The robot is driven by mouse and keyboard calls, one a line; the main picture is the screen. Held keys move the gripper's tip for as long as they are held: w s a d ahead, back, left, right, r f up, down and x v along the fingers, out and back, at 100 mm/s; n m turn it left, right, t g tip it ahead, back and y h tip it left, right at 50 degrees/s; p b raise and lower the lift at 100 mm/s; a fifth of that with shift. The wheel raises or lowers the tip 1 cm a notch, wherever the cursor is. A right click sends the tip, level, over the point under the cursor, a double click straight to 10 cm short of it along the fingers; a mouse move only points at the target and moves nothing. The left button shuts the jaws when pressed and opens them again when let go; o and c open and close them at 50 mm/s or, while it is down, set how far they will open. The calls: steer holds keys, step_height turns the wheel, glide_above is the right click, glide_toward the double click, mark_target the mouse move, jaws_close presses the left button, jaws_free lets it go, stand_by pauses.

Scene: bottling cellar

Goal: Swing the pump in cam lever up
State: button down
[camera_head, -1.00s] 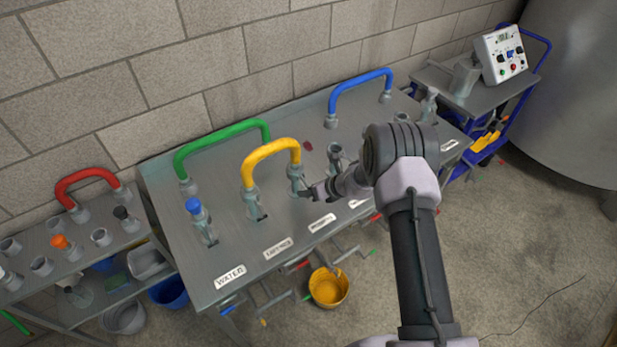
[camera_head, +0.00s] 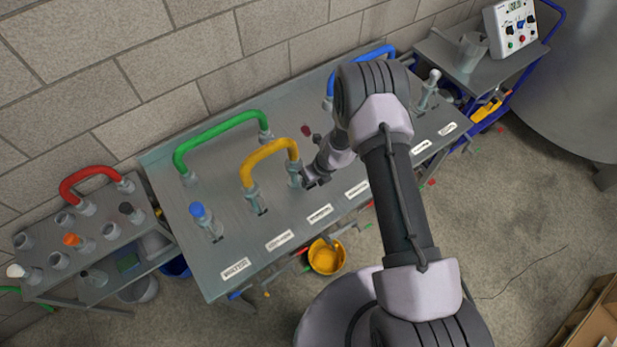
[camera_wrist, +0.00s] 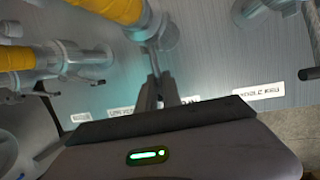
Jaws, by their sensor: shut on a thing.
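In the head view, the yellow hose (camera_head: 270,155) arches between two grey couplings on the steel panel table. My gripper (camera_head: 309,182) is at the right-hand coupling (camera_head: 294,172), low on its front side. In the wrist view, my gripper (camera_wrist: 160,92) is shut on a thin grey cam lever (camera_wrist: 153,62), which runs from the coupling (camera_wrist: 150,28) down between the fingertips. The yellow hose end (camera_wrist: 115,8) enters that coupling. The left coupling (camera_wrist: 70,60) stands apart from my gripper. I cannot read which label belongs to the held lever.
A green hose (camera_head: 222,135) and a blue hose (camera_head: 375,55) rise from the table behind. A blue-capped port (camera_head: 198,212) is at left. A yellow bucket (camera_head: 325,258) is under the front edge. A side rack (camera_head: 100,258) with a red hose (camera_head: 95,175) stands left.

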steer(key=shift+s+f, duration=0.15)
steer(key=shift+s, duration=0.15)
stand_by(0.6)
steer(key=c, duration=0.9)
jaws_free()
steer(key=shift+s+a, duration=0.1)
steer(key=shift+o, duration=0.2)
steer(key=shift+d+r, duration=0.2)
steer(key=shift+d, duration=0.1)
steer(key=shift+a, duration=0.1)
